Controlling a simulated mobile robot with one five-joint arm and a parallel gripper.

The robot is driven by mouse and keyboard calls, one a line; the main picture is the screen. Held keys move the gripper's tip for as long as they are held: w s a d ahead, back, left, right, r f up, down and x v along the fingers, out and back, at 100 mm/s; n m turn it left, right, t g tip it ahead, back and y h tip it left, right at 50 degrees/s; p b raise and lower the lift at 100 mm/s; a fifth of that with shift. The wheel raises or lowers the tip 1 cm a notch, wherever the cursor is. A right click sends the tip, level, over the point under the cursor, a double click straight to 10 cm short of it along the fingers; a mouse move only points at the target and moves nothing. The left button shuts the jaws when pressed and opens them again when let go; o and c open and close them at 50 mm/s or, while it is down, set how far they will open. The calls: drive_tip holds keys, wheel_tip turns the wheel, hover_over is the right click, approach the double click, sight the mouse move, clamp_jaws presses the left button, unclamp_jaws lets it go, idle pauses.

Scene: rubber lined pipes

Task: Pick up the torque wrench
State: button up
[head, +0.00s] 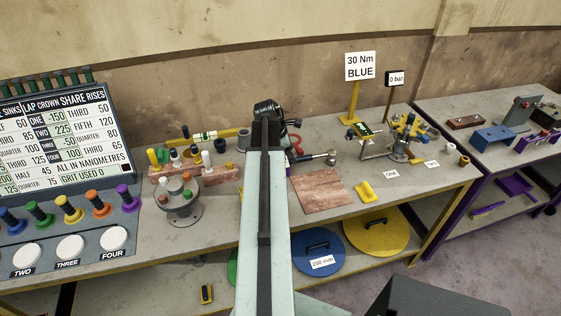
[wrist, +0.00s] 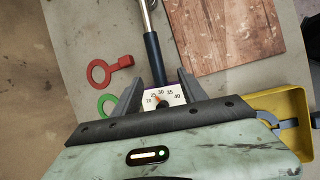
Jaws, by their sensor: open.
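The torque wrench has a silver shaft (wrist: 146,14), a dark handle (wrist: 155,58) and a white dial (wrist: 163,96) numbered 20 to 40. In the wrist view my gripper (wrist: 158,82) is open, its two grey fingers on either side of the handle's dial end. I cannot tell whether they touch it. In the head view the silver shaft and dark head (head: 331,158) of what looks like the same wrench lie on the bench, right of my arm.
A red ring-ended tool (wrist: 108,72) and a green one (wrist: 106,103) lie left of the wrench. A reddish-brown plate (head: 320,190) lies right of it. A yellow tray (wrist: 290,110) is at the wrist view's right. A "30 Nm BLUE" sign (head: 360,66) stands at the back.

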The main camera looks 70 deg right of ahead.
drive_tip(key=f+b, duration=0.1)
drive_tip(key=d+f+b, duration=0.1)
drive_tip(key=shift+w+f+b, duration=0.1)
drive_tip(key=shift+f+b, duration=0.25)
drive_tip(key=shift+f, duration=0.05)
drive_tip(key=shift+r, duration=0.1)
drive_tip(key=b+x, duration=0.2)
drive_tip(key=x, duration=0.1)
drive_tip(key=b+x, duration=0.1)
drive_tip(key=b, duration=0.1)
drive_tip(key=shift+w+f, duration=0.2)
drive_tip(key=shift+f, duration=0.2)
drive_tip(key=shift+s+d+f+b, duration=0.15)
drive_tip(key=shift+f+b, duration=0.15)
drive_tip(key=shift+b, duration=0.1)
drive_tip(key=shift+r, duration=0.2)
clamp_jaws()
